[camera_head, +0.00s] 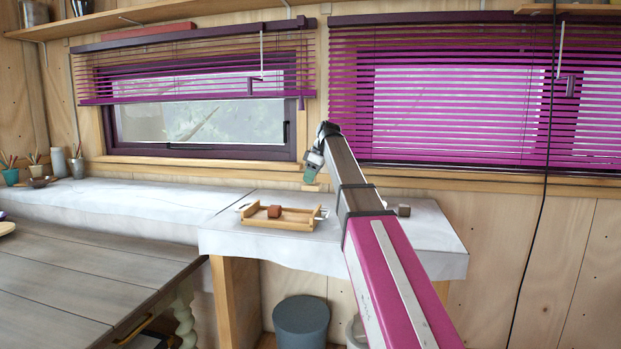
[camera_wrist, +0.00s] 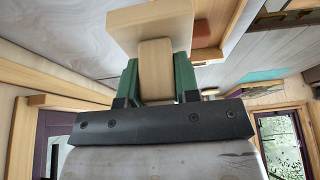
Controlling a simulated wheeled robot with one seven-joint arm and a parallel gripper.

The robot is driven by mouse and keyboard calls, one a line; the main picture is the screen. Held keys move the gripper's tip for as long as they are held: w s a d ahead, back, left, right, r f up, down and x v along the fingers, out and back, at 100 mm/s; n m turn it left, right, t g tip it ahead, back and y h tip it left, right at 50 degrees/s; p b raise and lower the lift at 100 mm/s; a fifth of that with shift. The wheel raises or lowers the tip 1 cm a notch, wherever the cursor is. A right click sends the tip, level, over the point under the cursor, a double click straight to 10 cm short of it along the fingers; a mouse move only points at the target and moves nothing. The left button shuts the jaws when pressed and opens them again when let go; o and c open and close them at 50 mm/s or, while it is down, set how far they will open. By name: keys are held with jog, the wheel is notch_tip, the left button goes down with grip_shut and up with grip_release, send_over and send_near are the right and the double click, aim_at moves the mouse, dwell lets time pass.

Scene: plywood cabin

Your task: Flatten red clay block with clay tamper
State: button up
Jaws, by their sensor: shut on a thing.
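The red clay block (camera_head: 275,211) sits in a shallow wooden tray (camera_head: 252,222) on the white counter. In the wrist view a reddish block (camera_wrist: 203,35), likely the clay, shows just right of the tamper. My gripper (camera_head: 310,176) is above the counter, behind and to the right of the clay block. In the wrist view the green fingers of my gripper (camera_wrist: 156,68) are shut on the handle of the wooden clay tamper (camera_wrist: 150,27). The tamper (camera_head: 311,188) hangs from the fingers with its flat plate down, apart from the clay block.
A small dark brown block (camera_head: 404,210) lies on the white counter (camera_head: 432,232), right of my arm. Cups with sticks (camera_head: 10,173) stand on the ledge at far left. A grey bin (camera_head: 301,322) stands under the counter. A grey wooden table (camera_head: 70,285) is at front left.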

jog(key=shift+c, duration=1)
jog(key=s+a, duration=0.2)
jog(key=a, duration=1.2)
jog(key=shift+d+f, duration=0.1)
jog(key=shift+f, duration=2.4)
jog(key=shift+f, duration=1.05)
dwell(2.0)
